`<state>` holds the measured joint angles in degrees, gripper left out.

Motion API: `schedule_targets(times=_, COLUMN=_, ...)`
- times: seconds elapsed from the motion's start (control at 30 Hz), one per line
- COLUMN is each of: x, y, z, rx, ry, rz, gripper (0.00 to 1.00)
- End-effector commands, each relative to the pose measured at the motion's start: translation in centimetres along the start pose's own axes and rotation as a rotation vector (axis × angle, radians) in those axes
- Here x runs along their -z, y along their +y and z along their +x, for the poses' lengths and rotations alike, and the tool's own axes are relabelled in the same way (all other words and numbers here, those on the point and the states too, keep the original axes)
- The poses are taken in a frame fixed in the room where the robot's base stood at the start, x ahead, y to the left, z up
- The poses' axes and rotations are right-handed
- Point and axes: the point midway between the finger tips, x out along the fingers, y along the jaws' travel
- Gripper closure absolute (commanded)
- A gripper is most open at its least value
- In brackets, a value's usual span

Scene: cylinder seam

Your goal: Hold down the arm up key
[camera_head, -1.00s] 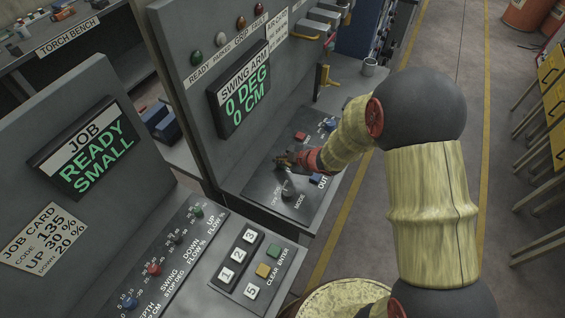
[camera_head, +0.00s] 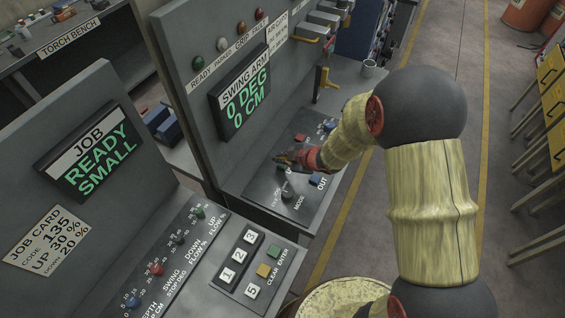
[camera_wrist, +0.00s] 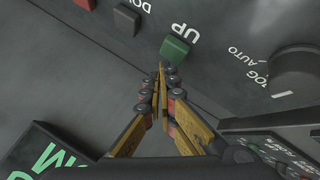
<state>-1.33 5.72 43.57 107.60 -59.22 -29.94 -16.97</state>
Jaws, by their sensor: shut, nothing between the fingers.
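The green key marked UP (camera_wrist: 175,50) is on the grey panel in the wrist view, just beyond my fingertips. In the head view it shows as a small green patch (camera_head: 282,168) beside the fingers, partly hidden. My gripper (camera_wrist: 162,70) is shut and empty, its tips close to the key's near edge. I cannot tell if they touch it. In the head view my gripper (camera_head: 278,157) is low over the swing arm panel. The swing arm display (camera_head: 240,102) reads 0 DEG, 0 CM.
A dark key (camera_wrist: 126,18) marked DOWN is left of UP, and a JOG/AUTO knob (camera_wrist: 298,70) is right. The job console (camera_head: 85,145) stands at left.

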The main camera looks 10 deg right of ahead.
Motion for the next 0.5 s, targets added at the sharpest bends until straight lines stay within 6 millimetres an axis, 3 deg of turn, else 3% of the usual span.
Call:
schedule_targets(times=0.27, x=0.0, y=0.0, z=0.0, rx=0.000, ry=0.000, rz=0.000, gripper=1.00)
schedule_targets(times=0.5, x=1.0, y=1.0, z=-1.3, rx=0.000, ry=0.000, rz=0.000, gripper=1.00)
